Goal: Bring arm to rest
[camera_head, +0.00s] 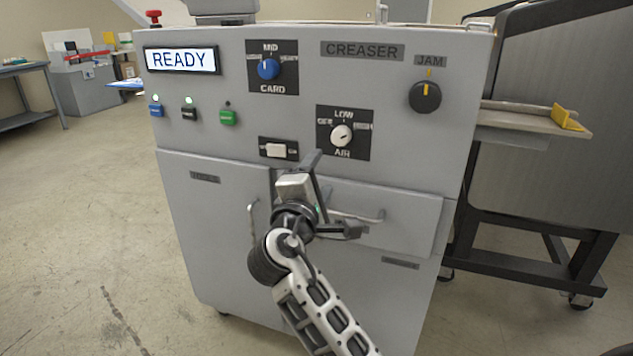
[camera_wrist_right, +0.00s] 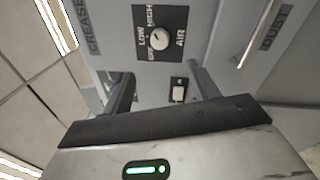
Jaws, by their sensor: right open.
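My right arm reaches up from the bottom of the head view. Its gripper (camera_head: 334,194) is open and empty in front of the grey creaser machine (camera_head: 225,250). The gripper also shows in the right wrist view (camera_wrist_right: 160,90), its fingers apart with nothing between them but the machine face behind. In the head view it is just below the AIR knob (camera_head: 341,135) and the white rocker switch (camera_head: 276,150), and covers part of the drawer (camera_head: 400,215). I cannot tell whether it touches the drawer handle. My left gripper is not in view.
The display (camera_head: 180,60) reads READY. A blue CARD knob (camera_head: 268,69) and a black JAM knob (camera_head: 425,96) are higher on the panel. A side tray (camera_head: 530,118) and a dark wheeled cart (camera_head: 530,235) stand right. Open floor (camera_head: 80,210) lies left.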

